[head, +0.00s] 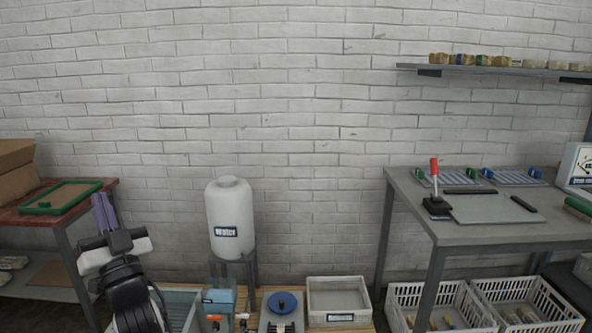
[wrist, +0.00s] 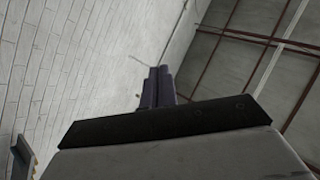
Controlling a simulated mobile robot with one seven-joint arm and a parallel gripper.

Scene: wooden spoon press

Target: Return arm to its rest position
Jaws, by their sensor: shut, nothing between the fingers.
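My gripper (head: 104,212) is at the lower left of the head view, on my dark and white arm. Its purple fingers point up, lie side by side and hold nothing. In the wrist view the gripper (wrist: 158,86) shows its fingers together above its dark bar, against the wall and ceiling. In the head view the fingers stand in front of the wall near the right end of the red-topped table. The lower part of the arm is cut off by the bottom edge.
A red-topped table (head: 84,211) stands at left with a green-framed tray (head: 62,197). A white water tank (head: 230,215) stands right of my arm. A grey workbench (head: 470,233) is at right, with crates (head: 440,300) below. The wall space above my gripper is clear.

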